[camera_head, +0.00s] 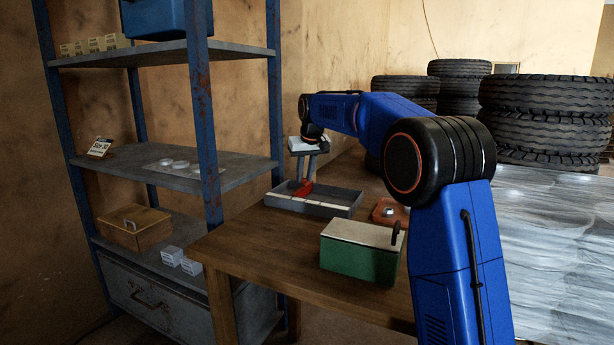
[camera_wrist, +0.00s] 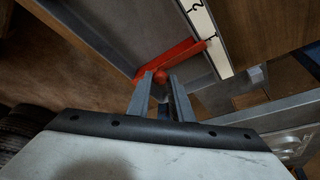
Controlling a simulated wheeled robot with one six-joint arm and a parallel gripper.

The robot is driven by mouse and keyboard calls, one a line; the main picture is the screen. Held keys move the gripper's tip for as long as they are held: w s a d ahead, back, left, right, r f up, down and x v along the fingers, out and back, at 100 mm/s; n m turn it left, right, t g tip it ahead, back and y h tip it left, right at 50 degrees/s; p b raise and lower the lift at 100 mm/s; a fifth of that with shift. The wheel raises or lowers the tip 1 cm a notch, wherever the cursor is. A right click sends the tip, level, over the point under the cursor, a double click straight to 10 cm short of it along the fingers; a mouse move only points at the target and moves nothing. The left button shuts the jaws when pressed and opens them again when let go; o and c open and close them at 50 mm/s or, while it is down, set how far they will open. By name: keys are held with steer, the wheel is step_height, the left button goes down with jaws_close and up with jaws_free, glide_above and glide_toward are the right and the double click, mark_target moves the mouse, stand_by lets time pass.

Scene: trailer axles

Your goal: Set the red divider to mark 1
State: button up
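The red divider (camera_head: 303,188) stands across a shallow grey tray (camera_head: 345,210) on the wooden table. In the wrist view the divider (camera_wrist: 182,57) is a red bar with a round red knob (camera_wrist: 160,76). My gripper (camera_head: 307,172) points down over the divider. Its fingertips (camera_wrist: 162,75) stand apart, one on each side of the knob. I cannot tell whether they press on it.
A green box with a pale lid (camera_head: 361,250) stands in front of the tray. An orange-red dish (camera_head: 389,212) is to the tray's right. A blue-framed shelf (camera_head: 206,110) rises left of the table. Stacked tyres (camera_head: 550,115) stand behind.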

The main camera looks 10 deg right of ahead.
steer(key=o, duration=0.3)
steer(key=shift+r, duration=0.15)
steer(key=v, duration=1.7)
steer(key=shift+s, duration=0.1)
